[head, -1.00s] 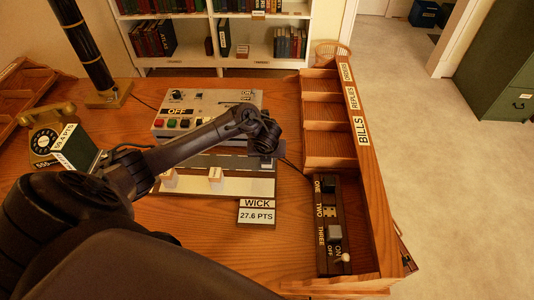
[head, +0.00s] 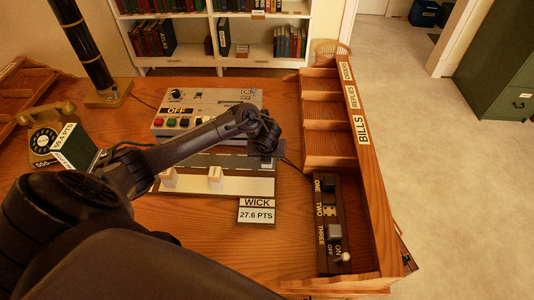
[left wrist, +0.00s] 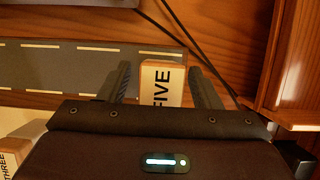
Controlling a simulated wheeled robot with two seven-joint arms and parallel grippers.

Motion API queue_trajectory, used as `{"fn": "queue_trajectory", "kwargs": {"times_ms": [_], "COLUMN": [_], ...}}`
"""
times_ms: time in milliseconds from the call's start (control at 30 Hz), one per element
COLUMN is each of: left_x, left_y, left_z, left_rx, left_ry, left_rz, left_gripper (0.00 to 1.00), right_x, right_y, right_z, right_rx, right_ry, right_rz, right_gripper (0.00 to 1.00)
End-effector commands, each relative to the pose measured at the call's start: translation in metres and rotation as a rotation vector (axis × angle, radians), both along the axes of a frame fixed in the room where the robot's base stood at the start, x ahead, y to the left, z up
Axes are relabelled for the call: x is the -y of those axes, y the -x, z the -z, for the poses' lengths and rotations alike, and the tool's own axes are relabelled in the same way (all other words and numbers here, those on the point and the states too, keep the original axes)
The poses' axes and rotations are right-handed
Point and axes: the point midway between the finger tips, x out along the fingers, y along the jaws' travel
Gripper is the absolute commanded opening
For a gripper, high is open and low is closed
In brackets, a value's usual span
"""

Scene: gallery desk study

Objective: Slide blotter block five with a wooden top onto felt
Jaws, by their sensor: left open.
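The block marked FIVE (left wrist: 158,84) shows in the left wrist view, with a pale label face and a wooden edge. It stands between the two fingers of my left gripper (left wrist: 160,76), with a gap visible on both sides. The gripper is open. A dark grey strip with cream dashes (left wrist: 70,66), which looks like the felt, runs beside and behind the block; I cannot tell how far the block overlaps it. In the head view my left gripper (head: 266,149) is over the strip's right end (head: 225,162) and hides the block. My right gripper is not in view.
Two other pale blocks (head: 215,176) stand on the cream board (head: 240,187) to the left. A grey button console (head: 208,112) stands behind. A wooden rack (head: 330,150) with a switch panel closes off the right. A WICK sign (head: 257,211) lies in front.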

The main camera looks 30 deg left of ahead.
Motion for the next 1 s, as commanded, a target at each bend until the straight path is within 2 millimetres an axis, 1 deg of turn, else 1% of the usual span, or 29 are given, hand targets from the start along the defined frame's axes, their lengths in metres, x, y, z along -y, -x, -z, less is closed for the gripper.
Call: {"fn": "queue_trajectory", "kwargs": {"times_ms": [167,267,500,600,733,1000], "left_x": [0.001,0.003,0.011,0.014,0.015,0.015], "left_y": [0.001,0.005,0.018,0.022,0.025,0.026], "left_z": [-0.004,-0.017,-0.056,-0.066,-0.072,-0.072], "left_rx": [0.0,0.002,0.002,0.001,0.001,0.0], "left_ry": [0.001,0.001,-0.001,0.0,-0.001,-0.001], "left_rz": [0.0,0.002,0.002,0.0,0.0,0.0], "left_gripper": [0.58,0.58,0.58,0.58,0.58,0.58], "right_x": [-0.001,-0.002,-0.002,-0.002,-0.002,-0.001], "right_y": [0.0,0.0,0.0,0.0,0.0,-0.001], "right_z": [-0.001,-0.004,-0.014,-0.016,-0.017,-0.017], "right_rx": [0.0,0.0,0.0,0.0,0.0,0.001], "right_ry": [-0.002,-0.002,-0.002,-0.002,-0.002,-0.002], "right_rz": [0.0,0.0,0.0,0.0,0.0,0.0], "right_gripper": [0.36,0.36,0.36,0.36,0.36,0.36]}}
